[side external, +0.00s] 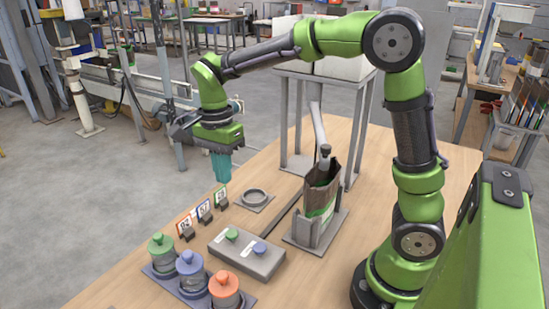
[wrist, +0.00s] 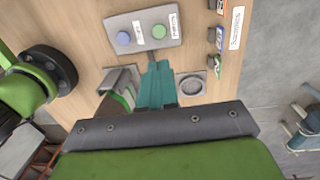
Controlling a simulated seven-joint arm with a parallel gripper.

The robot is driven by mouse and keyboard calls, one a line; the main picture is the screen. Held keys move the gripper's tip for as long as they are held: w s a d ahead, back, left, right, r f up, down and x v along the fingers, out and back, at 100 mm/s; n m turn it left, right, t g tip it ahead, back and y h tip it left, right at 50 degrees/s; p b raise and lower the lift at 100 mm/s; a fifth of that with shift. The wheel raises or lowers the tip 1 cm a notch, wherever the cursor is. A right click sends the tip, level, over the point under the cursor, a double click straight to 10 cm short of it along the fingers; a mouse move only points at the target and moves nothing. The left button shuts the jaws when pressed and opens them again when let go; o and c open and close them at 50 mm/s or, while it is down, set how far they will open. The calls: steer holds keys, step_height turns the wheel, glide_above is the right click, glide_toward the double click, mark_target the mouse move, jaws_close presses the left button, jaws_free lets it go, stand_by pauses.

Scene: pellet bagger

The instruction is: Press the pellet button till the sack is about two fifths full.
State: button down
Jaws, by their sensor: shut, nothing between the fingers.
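The grey button box (side external: 247,256) lies on the table with a green button (side external: 232,234) and a blue button (side external: 259,248). It also shows in the wrist view (wrist: 145,45), each button beside a white label too small to read. The brown sack with a green band (side external: 321,195) stands open-topped in a grey holder under the spout (side external: 325,152). Its fill level cannot be seen. My gripper (side external: 222,180) is shut and empty, teal fingers pointing down, above the table and apart from the box. In the wrist view its fingers (wrist: 158,64) partly hide the sack (wrist: 126,98).
A tray at the front holds jars with green (side external: 161,244), blue (side external: 189,262) and orange (side external: 224,285) lids. Small numbered cards (side external: 203,209) stand behind it. A grey ring on a plate (side external: 255,197) lies beyond the box. The hopper stand (side external: 357,125) rises behind the sack.

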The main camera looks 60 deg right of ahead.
mark_target(232, 232)
steer(key=f, duration=1.4)
steer(key=shift+s+a, duration=0.3)
steer(key=shift+s, duration=0.1)
steer(key=shift+f, duration=0.95)
steer(key=shift+s+f, duration=0.1)
steer(key=shift+s, duration=0.1)
stand_by(5.0)
